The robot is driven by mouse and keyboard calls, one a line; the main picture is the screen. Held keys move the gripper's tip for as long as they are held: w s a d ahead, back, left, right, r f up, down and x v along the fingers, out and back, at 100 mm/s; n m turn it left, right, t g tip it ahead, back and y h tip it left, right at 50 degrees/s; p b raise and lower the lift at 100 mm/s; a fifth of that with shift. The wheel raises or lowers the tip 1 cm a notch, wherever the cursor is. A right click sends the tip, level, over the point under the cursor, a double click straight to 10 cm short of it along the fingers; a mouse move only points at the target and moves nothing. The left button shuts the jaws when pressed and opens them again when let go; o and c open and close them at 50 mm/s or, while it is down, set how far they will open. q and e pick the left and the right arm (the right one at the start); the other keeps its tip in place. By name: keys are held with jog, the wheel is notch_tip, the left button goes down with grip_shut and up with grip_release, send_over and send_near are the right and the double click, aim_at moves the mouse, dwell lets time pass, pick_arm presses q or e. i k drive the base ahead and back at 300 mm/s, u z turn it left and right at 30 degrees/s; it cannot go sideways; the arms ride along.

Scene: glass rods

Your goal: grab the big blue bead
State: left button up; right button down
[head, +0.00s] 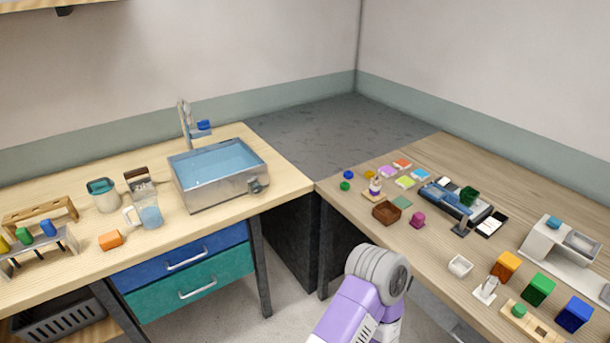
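A small round blue object (348,174), which looks like the big blue bead, sits near the far left corner of the right-hand table (450,160). A smaller round green piece (345,186) lies just in front of it, and a yellow piece (369,174) lies to its right. No gripper touches the blue object. One of my purple and grey arm links rises from the bottom centre, in front of the table edge. Neither gripper shows in the head view.
Near the blue object stand a small figure-like item (375,186), a brown box (387,213), a magenta piece (417,220) and several coloured tiles. A blue device (455,203) stands farther right. The left counter holds a water-filled sink (259,160). A floor gap separates the counters at the front.

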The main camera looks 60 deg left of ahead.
aim_at(348, 174)
jog(key=u, duration=2.05)
jog(key=i, duration=1.15)
jog(key=u, duration=0.3)
